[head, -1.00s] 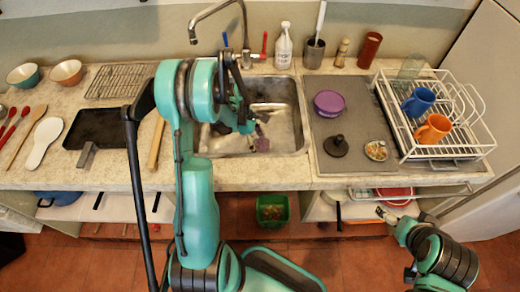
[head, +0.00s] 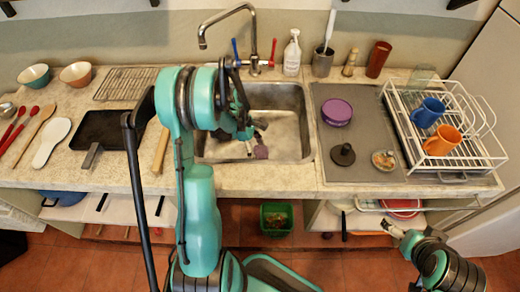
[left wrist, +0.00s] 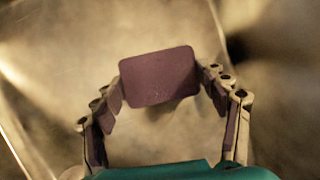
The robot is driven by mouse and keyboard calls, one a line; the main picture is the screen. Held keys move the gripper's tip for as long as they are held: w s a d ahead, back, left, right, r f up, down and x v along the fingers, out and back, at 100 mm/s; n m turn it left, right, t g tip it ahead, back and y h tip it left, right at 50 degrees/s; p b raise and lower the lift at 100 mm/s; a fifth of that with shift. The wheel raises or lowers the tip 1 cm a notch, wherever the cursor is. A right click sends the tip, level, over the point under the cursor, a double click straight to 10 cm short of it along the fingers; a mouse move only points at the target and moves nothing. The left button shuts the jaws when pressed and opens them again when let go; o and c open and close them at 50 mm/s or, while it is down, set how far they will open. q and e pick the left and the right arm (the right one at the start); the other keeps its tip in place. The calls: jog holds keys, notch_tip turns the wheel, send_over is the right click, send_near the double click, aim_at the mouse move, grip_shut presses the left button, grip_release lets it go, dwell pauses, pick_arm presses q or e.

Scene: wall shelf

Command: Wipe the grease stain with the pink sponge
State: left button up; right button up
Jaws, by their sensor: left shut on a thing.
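The sponge (left wrist: 158,78) looks dull mauve-pink, with rounded corners. It is held between the fingers of my left gripper (left wrist: 162,100) in the left wrist view. In the head view the sponge (head: 261,152) is a small patch at the tip of my left gripper (head: 254,140), inside the metal sink (head: 290,142). I cannot tell whether the sponge touches the basin floor. The basin surface shows brownish blur and glare, and no grease stain can be made out for certain. My right gripper (head: 391,229) is low at the right, below the counter front; its jaws are too small to read.
The faucet (head: 228,20) rises behind the sink. A purple lidded bowl (head: 337,112) and a black stopper (head: 343,154) stand on the grey mat right of it, beside the white dish rack (head: 468,158) with mugs. A black pan (head: 104,129) lies left of the sink.

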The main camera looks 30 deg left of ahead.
pick_arm(q)
jog(key=shift+s+d, duration=0.3)
jog(key=shift+s, duration=0.25)
jog(key=shift+s+d, duration=0.3)
jog(key=shift+s, duration=0.2)
jog(key=shift+s+a+f+b, duration=0.1)
jog(key=shift+s+a+b, duration=0.1)
jog(key=shift+s+a, duration=0.25)
jog(key=shift+s+a+b, duration=0.15)
jog(key=shift+s+a, duration=0.05)
jog(key=shift+a, duration=0.4)
jog(key=shift+w+a, duration=0.55)
jog(key=shift+w, duration=0.35)
jog(key=shift+w+a, duration=0.55)
jog(key=shift+w, duration=0.35)
jog(key=shift+r, duration=0.2)
jog(key=shift+r+p, duration=2)
jog(key=shift+r, duration=0.9)
jog(key=shift+r, duration=0.1)
jog(key=shift+r+p, duration=0.9)
jog(key=shift+r, duration=0.55)
